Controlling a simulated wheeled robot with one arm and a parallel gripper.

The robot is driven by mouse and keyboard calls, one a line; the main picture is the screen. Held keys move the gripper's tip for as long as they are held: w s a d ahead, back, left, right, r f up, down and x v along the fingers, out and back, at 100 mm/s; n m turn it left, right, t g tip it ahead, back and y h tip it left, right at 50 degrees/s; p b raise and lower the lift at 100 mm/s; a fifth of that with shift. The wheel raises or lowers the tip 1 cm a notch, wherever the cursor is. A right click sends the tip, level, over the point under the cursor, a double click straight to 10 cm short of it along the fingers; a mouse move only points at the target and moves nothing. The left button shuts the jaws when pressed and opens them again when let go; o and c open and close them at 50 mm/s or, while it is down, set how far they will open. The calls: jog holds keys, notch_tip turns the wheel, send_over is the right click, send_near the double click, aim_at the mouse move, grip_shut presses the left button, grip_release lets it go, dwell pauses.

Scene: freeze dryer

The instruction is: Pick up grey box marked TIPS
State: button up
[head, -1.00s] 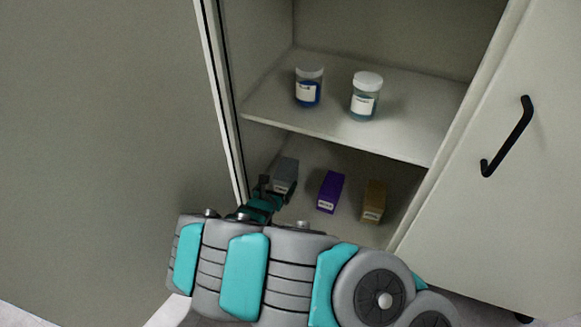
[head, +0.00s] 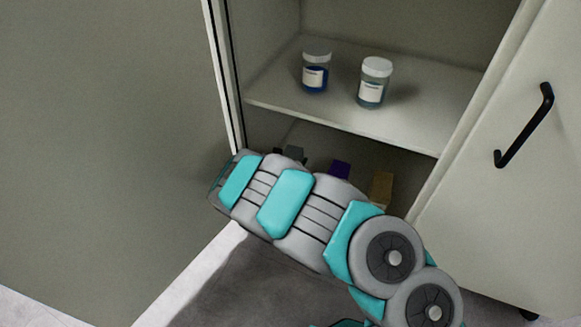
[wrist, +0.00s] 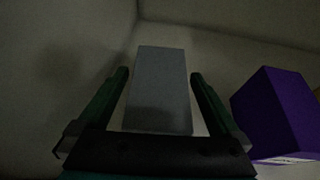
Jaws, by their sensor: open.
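The grey box (wrist: 160,85) stands in the middle of the wrist view, in the dim lower compartment of the cabinet. My gripper (wrist: 160,90) is open, with one finger on each side of the box. A gap shows between each finger and the box. No lettering on the box can be read.
A purple box (wrist: 275,115) stands close to the right of my gripper. A tan box (head: 381,188) is farther right. Two white-lidded jars, one blue (head: 315,72) and one pale (head: 374,83), stand on the shelf (head: 340,118) above. The cabinet's left wall (wrist: 70,60) is near.

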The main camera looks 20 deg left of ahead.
jog(key=c, duration=1.4)
